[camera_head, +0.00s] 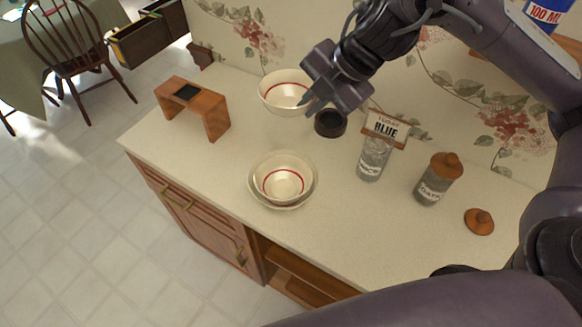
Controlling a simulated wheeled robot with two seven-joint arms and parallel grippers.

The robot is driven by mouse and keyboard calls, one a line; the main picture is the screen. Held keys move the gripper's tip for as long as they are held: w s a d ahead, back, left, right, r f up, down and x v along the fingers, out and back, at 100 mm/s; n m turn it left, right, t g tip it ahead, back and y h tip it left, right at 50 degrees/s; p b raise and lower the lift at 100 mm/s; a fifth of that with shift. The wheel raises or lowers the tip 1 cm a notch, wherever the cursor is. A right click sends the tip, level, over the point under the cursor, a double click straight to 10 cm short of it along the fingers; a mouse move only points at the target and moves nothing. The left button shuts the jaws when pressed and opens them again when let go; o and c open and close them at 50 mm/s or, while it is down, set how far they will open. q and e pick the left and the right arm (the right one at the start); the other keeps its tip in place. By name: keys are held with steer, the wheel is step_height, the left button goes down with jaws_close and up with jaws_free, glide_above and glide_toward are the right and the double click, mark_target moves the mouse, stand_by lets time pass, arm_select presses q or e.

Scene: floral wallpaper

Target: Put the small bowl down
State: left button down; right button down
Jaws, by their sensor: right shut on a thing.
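A cream bowl with a red line inside (280,95) is at the back of the counter. My right gripper (310,101) is at its right rim, shut on it. The bowl appears held above the counter, but its exact height is hard to tell. In the middle of the counter, another cream bowl with a red ring (283,186) sits inside a wider cream bowl (256,164). The held bowl is behind this nested pair and apart from it. My left gripper is not in view.
A wooden stand (211,123) is at the left. The counter (325,240) is clear in front.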

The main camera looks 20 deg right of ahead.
steer(key=shift+f+b, duration=2.6)
steer(key=shift+f, duration=7)
steer(key=shift+f+b, duration=0.45)
steer(key=shift+f, duration=0.15)
steer(key=c, duration=1.5)
jaws_free()
